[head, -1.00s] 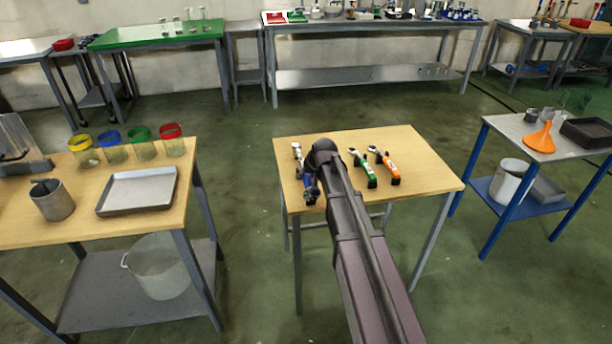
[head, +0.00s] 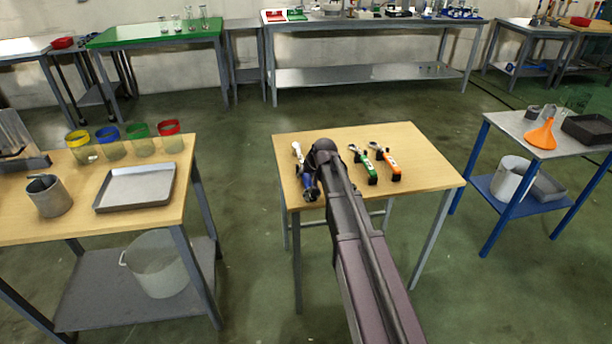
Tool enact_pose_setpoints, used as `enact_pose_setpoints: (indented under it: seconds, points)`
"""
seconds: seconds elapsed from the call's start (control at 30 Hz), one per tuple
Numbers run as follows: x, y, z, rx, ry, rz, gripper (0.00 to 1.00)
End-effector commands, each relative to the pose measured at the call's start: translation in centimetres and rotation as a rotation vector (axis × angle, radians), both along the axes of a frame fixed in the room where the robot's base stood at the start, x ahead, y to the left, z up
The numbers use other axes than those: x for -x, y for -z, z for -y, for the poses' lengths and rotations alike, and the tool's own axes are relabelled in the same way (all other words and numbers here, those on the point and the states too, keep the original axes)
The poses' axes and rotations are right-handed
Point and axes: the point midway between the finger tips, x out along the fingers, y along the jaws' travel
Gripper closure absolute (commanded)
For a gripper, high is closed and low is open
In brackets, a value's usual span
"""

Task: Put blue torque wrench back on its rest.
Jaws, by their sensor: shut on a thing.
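The blue torque wrench (head: 298,153) is at the left end of the small wooden table (head: 420,180). Its metal head points to the back and its blue handle shows beside my gripper (head: 311,190). My gripper is shut on the wrench at the handle; my arm and wrist hide most of the grip. I cannot tell whether the wrench touches the table or a rest. A green wrench (head: 363,163) and an orange wrench (head: 387,164) lie to the right of my arm, apart from it.
The right and front parts of the wooden table are clear. A blue-legged table with an orange funnel (head: 542,135) stands at right. Open floor lies between the tables.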

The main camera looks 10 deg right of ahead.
Motion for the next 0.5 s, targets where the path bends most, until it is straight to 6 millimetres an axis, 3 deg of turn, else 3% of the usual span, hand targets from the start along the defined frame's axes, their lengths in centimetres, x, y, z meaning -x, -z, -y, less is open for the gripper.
enact_pose_setpoints:
  seconds: [0.17,0.2,0.3,0.5]
  points:
    - [0.01,0.15,0.0,0.0,0.001,-0.001,1.0]
    - [0.02,0.12,-0.01,0.0,0.0,-0.002,0.45]
    - [0.02,0.12,0.0,0.0,0.0,-0.002,0.17]
    - [0.03,0.13,0.0,0.0,0.0,-0.002,0.17]
